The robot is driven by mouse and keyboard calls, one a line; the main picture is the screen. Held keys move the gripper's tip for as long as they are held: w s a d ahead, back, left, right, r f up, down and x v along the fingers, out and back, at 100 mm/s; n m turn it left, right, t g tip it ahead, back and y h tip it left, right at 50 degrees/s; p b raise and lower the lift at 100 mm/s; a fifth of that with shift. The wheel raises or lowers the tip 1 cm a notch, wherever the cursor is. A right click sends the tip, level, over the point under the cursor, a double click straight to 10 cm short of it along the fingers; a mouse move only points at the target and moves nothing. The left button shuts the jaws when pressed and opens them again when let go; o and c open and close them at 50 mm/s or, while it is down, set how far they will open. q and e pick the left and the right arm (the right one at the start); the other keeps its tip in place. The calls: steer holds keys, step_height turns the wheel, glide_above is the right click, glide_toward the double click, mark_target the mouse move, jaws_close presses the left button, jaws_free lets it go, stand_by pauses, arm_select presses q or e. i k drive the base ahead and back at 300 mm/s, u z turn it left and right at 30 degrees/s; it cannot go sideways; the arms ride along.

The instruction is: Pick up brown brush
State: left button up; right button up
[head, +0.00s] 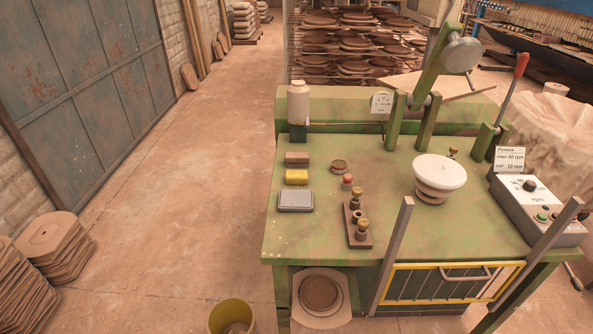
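A small brown block (297,157), which looks like the brown brush, lies flat on the green bench (390,200) near its left edge. Its bristles cannot be made out at this size. It sits just behind a yellow block (296,177), with a grey lidded box (295,201) in front of that. Neither of my grippers shows in the head view.
A beige bottle (298,102) stands behind the brown block. A dark stand with brass knobs (357,225), a white-topped wheel (440,173) and a control box (538,210) are to the right. A yellow bucket (232,317) stands at the front left.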

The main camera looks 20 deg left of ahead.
mark_target(292, 158)
steer(key=u, duration=2.55)
steer(key=i, duration=2.55)
steer(key=z, duration=1.65)
steer(key=i, duration=2.85)
steer(key=z, duration=3.3)
